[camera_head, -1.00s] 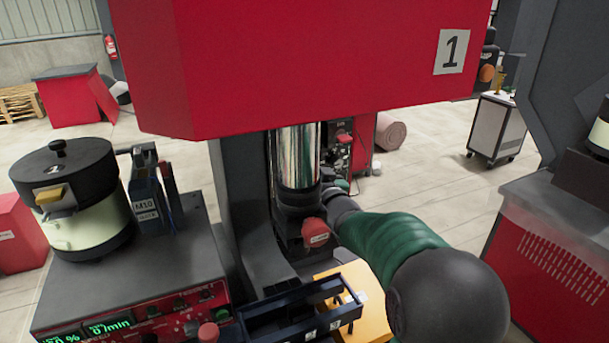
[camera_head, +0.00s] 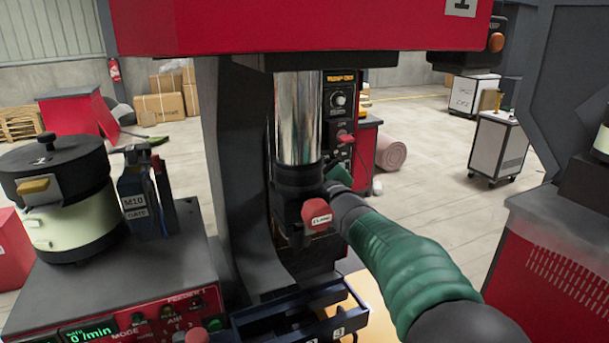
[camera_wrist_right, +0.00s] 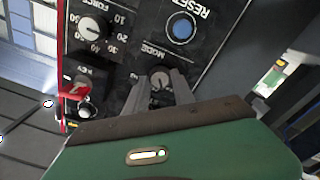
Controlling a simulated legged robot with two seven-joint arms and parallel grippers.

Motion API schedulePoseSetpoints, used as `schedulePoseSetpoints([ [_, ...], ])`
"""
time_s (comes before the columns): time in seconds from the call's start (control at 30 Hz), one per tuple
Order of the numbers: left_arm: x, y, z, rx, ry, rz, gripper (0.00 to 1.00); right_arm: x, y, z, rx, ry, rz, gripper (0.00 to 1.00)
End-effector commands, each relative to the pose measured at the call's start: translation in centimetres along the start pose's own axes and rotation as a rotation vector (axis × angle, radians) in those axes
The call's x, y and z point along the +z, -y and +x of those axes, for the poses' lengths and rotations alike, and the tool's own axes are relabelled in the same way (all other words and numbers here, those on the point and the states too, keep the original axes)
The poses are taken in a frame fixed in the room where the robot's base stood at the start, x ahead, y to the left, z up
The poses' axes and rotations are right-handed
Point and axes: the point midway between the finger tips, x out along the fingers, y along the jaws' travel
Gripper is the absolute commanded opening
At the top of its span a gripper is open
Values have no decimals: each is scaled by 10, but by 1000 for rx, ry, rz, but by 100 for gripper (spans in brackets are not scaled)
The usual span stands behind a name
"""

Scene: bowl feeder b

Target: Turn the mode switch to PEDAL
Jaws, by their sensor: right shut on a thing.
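The mode switch (camera_wrist_right: 161,75) is a small round knob under the word MODE on the dark control panel, seen in the right wrist view. My right gripper (camera_wrist_right: 160,84) is shut on this knob, with one grey finger on each side. The knob's pointer and its position labels are too small or covered to read. In the head view my green right arm reaches past the press column to the panel (camera_head: 340,100), and its fingers are hidden there. My left gripper is in neither view.
In the right wrist view, a blue RESET button (camera_wrist_right: 181,28), a FORCE dial (camera_wrist_right: 91,30) and a red key switch (camera_wrist_right: 82,91) surround the knob. In the head view, the press ram (camera_head: 298,115) and red CLAMP knob (camera_head: 317,214) stand close to my arm.

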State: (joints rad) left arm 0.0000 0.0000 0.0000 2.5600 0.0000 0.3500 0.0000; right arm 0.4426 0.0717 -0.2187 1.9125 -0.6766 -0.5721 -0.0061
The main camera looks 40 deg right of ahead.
Motion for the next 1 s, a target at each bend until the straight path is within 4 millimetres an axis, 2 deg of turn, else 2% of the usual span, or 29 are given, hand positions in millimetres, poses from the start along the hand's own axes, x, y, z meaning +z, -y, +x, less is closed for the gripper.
schedulePoseSetpoints([
  [0.03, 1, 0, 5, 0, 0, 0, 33, 8, 7, 0, -10, 12, -28, 0],
  [0.4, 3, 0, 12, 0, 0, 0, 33, 7, 5, 0, -15, 9, -157, 0],
  [0.87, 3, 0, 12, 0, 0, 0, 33, 6, 4, 0, -15, 8, -169, 0],
  [0.9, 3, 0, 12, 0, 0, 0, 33, 6, 4, 0, -15, 8, -169, 32],
  [1.0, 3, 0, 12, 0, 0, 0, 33, 5, 4, 0, -13, 5, -168, 46],
])
